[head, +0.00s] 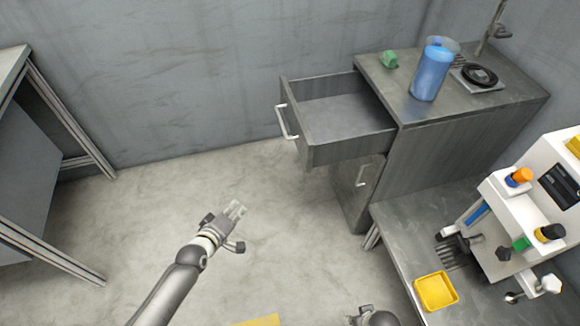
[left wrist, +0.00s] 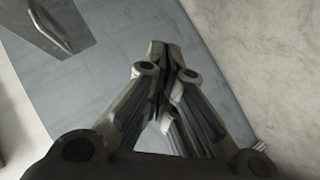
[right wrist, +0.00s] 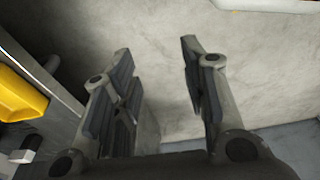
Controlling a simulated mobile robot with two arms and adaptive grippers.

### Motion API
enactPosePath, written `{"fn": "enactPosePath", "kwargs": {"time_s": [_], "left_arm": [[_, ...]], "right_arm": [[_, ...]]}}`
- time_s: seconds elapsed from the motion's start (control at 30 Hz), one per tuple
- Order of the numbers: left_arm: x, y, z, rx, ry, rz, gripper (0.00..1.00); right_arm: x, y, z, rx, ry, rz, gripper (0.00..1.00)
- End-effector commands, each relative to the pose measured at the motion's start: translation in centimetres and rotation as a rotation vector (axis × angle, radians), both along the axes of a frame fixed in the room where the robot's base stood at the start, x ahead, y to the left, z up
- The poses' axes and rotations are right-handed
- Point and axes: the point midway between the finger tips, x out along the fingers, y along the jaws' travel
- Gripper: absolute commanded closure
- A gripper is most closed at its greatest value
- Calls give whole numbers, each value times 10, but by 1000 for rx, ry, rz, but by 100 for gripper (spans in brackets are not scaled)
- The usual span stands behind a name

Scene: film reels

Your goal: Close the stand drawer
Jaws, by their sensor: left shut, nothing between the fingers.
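The grey metal stand (head: 440,110) is against the wall, and its top drawer (head: 350,150) is pulled far out to the left. The drawer looks empty and has a white bar handle (head: 286,122) on its front. A door with its own handle (head: 361,175) is below. My left gripper (head: 237,211) is shut and empty, apart from the drawer, lower left of its front. In the left wrist view its fingertips (left wrist: 165,47) meet; a grey panel with a handle (left wrist: 50,30) shows at upper left. My right gripper (right wrist: 156,50) is open and empty over the floor.
A low bench (head: 400,225) at right bears a yellow tray (head: 436,291) and a white machine (head: 520,215). The floor left of the drawer is clear.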

Motion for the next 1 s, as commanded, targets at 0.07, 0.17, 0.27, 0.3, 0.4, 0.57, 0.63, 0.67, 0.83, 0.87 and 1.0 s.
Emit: {"fn": "enactPosePath", "kwargs": {"time_s": [0.07, 0.17, 0.27, 0.3, 0.4, 0.57, 0.63, 0.67, 0.83, 0.87, 1.0], "left_arm": [[16, -10, 0, -86, -47, 10, 100], [30, -22, 15, -197, -92, 15, 100], [40, -34, 32, -310, -132, 13, 100], [43, -39, 38, -356, -146, 9, 100], [47, -51, 55, -465, -174, -5, 100], [48, -64, 77, -595, -201, -30, 100], [47, -68, 85, -629, -206, -37, 100], [46, -69, 87, -641, -207, -40, 100], [50, -74, 94, -667, -209, -45, 100], [52, -75, 94, -667, -209, -45, 100], [69, -85, 95, -666, -209, -46, 100]], "right_arm": [[8, 1, -22, 1, -10, -2, 60], [17, 2, -30, 2, -19, -3, 60], [25, 3, -38, 3, -27, -5, 60], [27, 4, -41, 4, -30, -5, 60], [34, 5, -47, 5, -38, -7, 60], [39, 5, -50, 5, -46, -8, 60], [40, 5, -49, 5, -47, -9, 60], [40, 5, -49, 5, -48, -9, 60], [41, 5, -44, 5, -49, -9, 60], [42, 5, -43, 5, -50, -10, 60], [44, 5, -36, 5, -55, -10, 60]]}}
